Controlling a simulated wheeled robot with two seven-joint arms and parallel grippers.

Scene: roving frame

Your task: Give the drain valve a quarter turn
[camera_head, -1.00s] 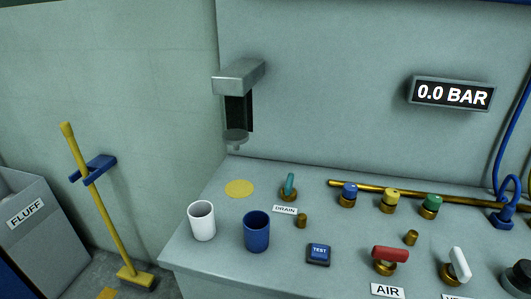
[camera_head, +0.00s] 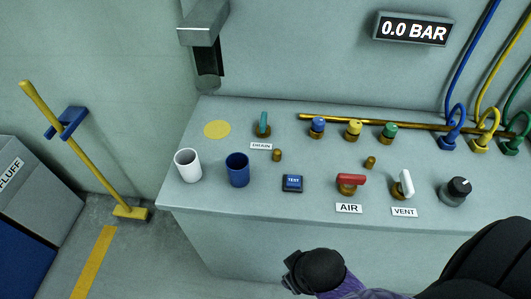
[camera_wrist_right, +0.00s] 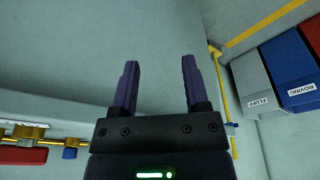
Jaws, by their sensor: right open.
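The drain valve (camera_head: 263,121) has a teal lever on a brass base and stands at the back left of the grey bench top, behind its DRAIN label (camera_head: 261,146). Its lever points toward the back wall in the head view. My right gripper (camera_wrist_right: 160,75) is open and empty, with two purple fingers apart in the right wrist view. In the head view my right wrist is low in front of the bench, well short of the valve; its fingers are not clear there. The valve cannot be made out in the wrist view. My left gripper is not in view.
A white cup (camera_head: 188,166), a blue cup (camera_head: 237,170) and a TEST button (camera_head: 292,183) stand in front of the valve. A red AIR valve (camera_head: 350,184) and white VENT valve (camera_head: 403,184) are farther right. A spout (camera_head: 207,70) overhangs the back left. The display (camera_head: 412,29) reads 0.0 BAR.

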